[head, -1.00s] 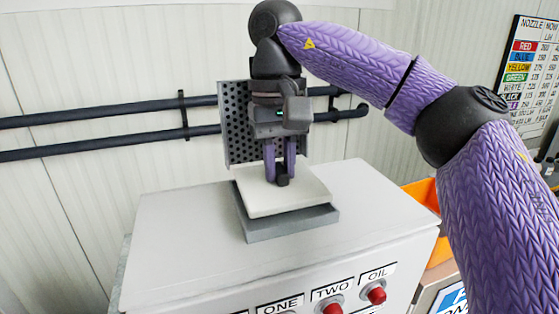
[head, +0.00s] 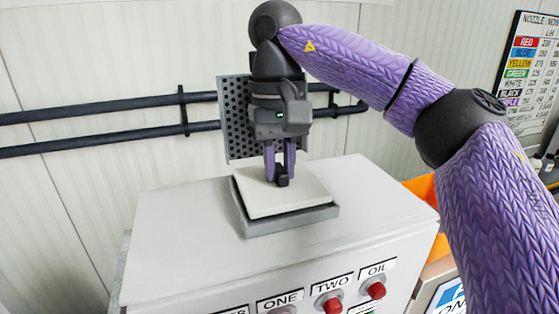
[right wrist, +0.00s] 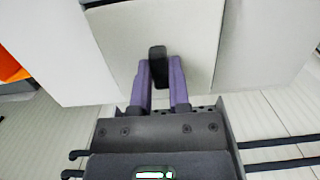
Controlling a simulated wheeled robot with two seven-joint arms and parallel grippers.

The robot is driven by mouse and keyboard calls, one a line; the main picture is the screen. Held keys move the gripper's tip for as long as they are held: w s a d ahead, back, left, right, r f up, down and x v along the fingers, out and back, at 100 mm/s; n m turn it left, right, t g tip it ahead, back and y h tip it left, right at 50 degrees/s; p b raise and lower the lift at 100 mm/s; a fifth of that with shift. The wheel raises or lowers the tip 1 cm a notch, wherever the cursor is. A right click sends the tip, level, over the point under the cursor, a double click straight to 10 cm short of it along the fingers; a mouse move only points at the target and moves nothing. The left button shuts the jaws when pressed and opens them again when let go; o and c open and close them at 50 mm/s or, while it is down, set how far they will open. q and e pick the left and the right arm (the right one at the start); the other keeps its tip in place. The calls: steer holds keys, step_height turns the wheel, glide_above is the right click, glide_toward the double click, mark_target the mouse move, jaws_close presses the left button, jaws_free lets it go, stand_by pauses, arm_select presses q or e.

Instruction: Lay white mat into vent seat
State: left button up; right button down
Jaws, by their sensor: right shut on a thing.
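The white mat (head: 300,203) is a flat square pad with a small black knob (head: 282,181) on top. It lies over the grey tray-like vent seat (head: 290,225) on top of the white cabinet, close to level and roughly lined up with its rim. I cannot tell whether it rests fully on the seat floor. My right gripper (head: 281,176) points down and is shut on the knob. In the right wrist view the purple fingers close on the knob (right wrist: 157,62), with the mat (right wrist: 190,30) beyond. My left gripper is not in view.
A perforated grey panel (head: 235,120) stands upright behind the seat. Dark pipes (head: 100,110) run along the wall. Red buttons (head: 376,291) are on the cabinet front (head: 200,270). An orange bin (head: 424,190) is at right. The cabinet top is clear left of the seat.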

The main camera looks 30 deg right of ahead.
mark_target(278, 164)
steer(key=shift+f+b, duration=0.55)
steer(key=shift+f, duration=0.35)
steer(key=c, duration=0.5)
jaws_free()
steer(key=shift+r, duration=0.1)
steer(key=r+p, duration=0.1)
steer(key=r, duration=0.1)
steer(key=r+p, duration=0.2)
steer(key=r, duration=0.1)
steer(key=w+r+p, duration=0.1)
steer(key=r, duration=0.2)
steer(key=shift+d+r+p, duration=0.15)
steer(key=shift+p, duration=0.2)
steer(key=shift+r, duration=0.7)
steer(key=shift+d+b, duration=0.1)
steer(key=shift+b, duration=0.2)
